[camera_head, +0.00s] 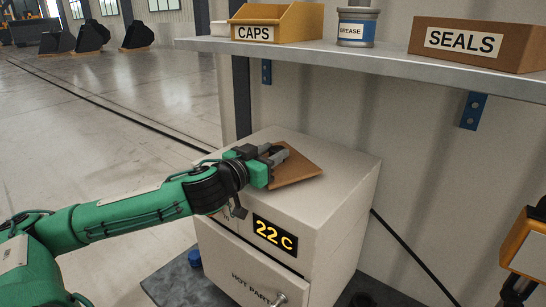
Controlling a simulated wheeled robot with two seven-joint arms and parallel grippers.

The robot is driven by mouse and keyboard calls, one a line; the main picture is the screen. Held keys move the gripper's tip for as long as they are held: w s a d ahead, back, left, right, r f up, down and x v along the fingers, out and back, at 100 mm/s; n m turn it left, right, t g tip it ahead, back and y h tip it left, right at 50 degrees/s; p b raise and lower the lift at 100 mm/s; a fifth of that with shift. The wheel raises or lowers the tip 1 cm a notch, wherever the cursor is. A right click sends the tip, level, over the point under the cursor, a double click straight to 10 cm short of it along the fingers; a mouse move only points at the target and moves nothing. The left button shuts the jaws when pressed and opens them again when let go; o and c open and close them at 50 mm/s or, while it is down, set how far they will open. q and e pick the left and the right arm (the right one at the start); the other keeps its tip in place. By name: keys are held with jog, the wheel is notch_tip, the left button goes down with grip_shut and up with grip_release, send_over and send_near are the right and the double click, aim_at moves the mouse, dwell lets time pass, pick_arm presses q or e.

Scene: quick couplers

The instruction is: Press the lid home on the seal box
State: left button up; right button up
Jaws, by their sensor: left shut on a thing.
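My left gripper (277,156) reaches in from the left and is shut on a thin brown panel (298,166), which looks like the lid. The panel is at the top of the white cabinet; I cannot tell whether it touches the surface. The brown seal box (480,45), labelled SEALS, stands on the shelf at the upper right, well apart from the gripper. Its top is seen too edge-on to tell whether it is open. My right gripper is not in view.
The grey shelf (390,62) also holds a yellow CAPS bin (285,22) and a GREASE tin (357,27). The white cabinet (345,185) shows 22 C and has a drawer. An orange and black object (527,245) is at the right edge.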

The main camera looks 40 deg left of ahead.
pick_arm(q)
notch_tip(320, 180, up, 10)
dwell(0.7)
jog(key=shift+f, duration=0.1)
jog(key=o, duration=0.3)
jog(key=shift+c, duration=0.7)
jog(key=shift+f, duration=0.15)
